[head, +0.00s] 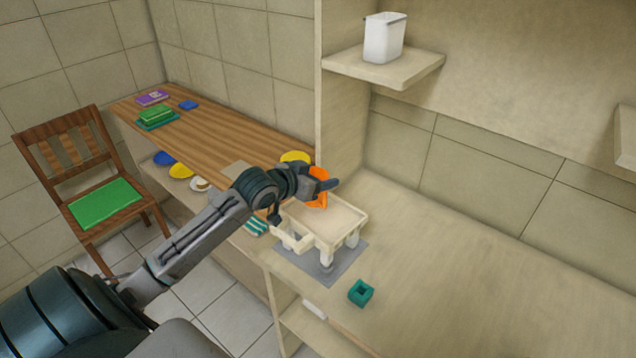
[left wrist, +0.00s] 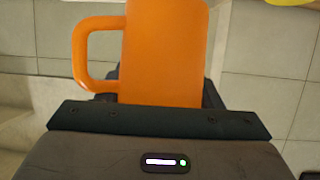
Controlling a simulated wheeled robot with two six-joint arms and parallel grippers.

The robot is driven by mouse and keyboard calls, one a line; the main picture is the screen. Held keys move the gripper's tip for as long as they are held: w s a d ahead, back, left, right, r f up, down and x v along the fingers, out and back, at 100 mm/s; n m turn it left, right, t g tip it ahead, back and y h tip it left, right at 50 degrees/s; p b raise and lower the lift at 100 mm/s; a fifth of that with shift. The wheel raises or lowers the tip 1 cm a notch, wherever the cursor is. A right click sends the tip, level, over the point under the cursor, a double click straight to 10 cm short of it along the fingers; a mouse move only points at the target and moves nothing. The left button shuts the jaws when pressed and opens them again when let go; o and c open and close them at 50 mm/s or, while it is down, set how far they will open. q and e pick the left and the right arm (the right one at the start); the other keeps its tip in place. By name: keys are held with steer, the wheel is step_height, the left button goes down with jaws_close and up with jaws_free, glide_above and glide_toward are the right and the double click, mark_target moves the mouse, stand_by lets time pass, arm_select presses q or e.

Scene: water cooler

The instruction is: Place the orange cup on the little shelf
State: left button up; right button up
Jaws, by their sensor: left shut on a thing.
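The orange cup (head: 319,201) is in my left gripper (head: 326,184), above the back left of a cream stand with a raised rim (head: 345,243). In the left wrist view the cup (left wrist: 165,55) fills the upper middle, its handle to the left. The left gripper is shut on it; its fingers are mostly hidden behind the cup. A little wall shelf (head: 350,72) juts out higher up, to the right of a vertical panel, with a white container (head: 385,38) on it. My right gripper is not in view.
The cream stand is on a grey mat (head: 340,272) on the pale counter (head: 470,285). A teal square block (head: 361,293) is in front of it. A yellow dish (head: 295,157) is behind my left gripper. The counter's right side is clear. A wooden chair (head: 85,180) stands left.

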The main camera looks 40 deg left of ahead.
arm_select(q)
step_height(320, 180, down, 2)
steer(key=shift+s+f+p, duration=0.1)
steer(key=shift+f+p, duration=0.05)
steer(key=shift+p, duration=0.4)
steer(key=shift+f, duration=0.25)
steer(key=shift+f, duration=0.15)
steer(key=o, duration=1)
